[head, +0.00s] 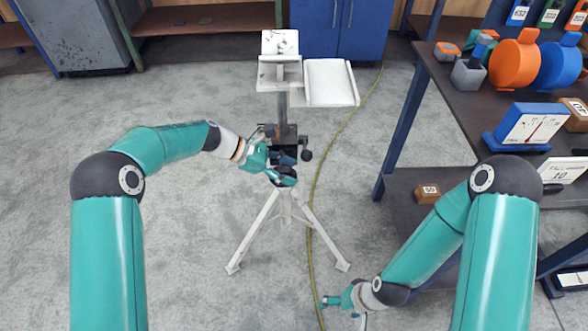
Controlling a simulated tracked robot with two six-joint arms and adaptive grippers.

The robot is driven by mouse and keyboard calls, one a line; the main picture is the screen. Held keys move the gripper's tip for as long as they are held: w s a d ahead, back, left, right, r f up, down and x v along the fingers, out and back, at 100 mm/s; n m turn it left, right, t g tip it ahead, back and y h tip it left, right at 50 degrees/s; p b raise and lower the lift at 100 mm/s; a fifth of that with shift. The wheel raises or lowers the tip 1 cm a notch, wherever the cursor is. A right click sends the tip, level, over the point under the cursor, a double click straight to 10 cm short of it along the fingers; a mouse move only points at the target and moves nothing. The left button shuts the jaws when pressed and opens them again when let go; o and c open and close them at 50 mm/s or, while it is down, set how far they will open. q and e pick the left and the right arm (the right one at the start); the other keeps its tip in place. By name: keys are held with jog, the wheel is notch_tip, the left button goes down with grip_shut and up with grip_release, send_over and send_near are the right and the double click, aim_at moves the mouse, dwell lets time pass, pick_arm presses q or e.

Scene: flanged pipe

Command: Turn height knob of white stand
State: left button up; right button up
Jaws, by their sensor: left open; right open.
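The white stand (268,222) stands on the floor at the centre of the head view, on splayed tripod legs. Its grey column (282,104) carries a white platform (330,82) on top. A dark clamp block with a black knob (306,155) on its right side sits around the column at mid-height. My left gripper (283,172) is open at the column just below the clamp block. Its fingers overlap dark parts there, and I cannot tell whether they touch. My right gripper (342,306) is open and low at the bottom of the view, away from the stand.
A dark workbench (440,75) on the right holds an orange reel (514,60), a blue reel (556,66) and a gauge box (530,126). A small wooden block (427,193) lies on its lower shelf. A yellow hose (316,190) runs along the floor right of the stand. Floor left is clear.

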pick_arm(q)
jog(key=v, duration=1.2)
jog(key=shift+f, duration=0.15)
